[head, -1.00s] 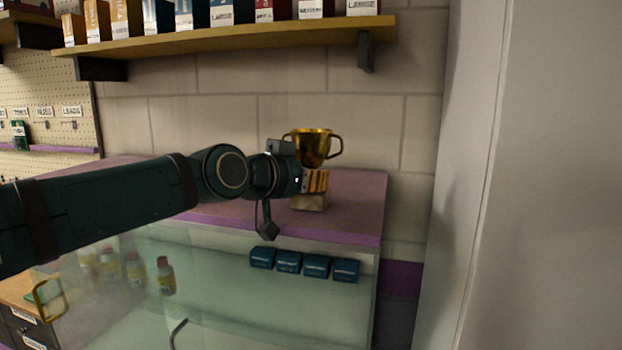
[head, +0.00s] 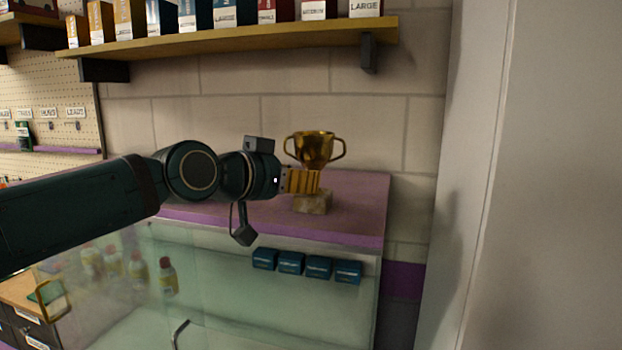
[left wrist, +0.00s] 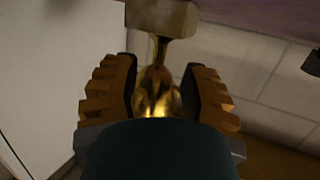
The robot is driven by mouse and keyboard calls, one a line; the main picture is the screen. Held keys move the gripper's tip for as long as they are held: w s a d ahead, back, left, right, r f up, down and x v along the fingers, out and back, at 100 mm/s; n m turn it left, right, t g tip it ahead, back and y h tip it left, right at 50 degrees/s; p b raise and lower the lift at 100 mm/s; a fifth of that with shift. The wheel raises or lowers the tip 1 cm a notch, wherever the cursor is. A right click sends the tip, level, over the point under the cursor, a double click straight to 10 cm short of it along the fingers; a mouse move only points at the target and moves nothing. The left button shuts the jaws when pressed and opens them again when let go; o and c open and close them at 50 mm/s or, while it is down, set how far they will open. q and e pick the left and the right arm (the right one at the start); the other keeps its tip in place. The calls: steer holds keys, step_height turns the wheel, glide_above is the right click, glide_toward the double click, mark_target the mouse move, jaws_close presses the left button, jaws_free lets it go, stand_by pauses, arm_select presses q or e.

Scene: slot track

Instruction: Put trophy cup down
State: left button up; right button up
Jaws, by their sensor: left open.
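The gold trophy cup (head: 314,148) stands upright on its pale stone base (head: 312,203), on the purple top of the glass counter (head: 355,190). My left gripper (head: 312,182) reaches in from the left with its yellow fingers in front of the cup's stem, which they partly hide. In the left wrist view, the two fingers (left wrist: 160,85) are spread apart. The gold cup (left wrist: 158,95) shows between them, with a visible gap on each side, and its base (left wrist: 162,18) is at the top of that view. My right gripper is not in view.
A shelf (head: 240,40) with several boxes hangs on the wall above the counter. Several blue boxes (head: 290,263) and bottles (head: 167,276) sit behind the glass below. A pale wall panel (head: 480,200) closes off the right. The counter top right of the cup is clear.

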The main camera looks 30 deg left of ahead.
arm_select(q)
steer(key=v, duration=0.7)
steer(key=shift+s, duration=0.1)
stand_by(0.4)
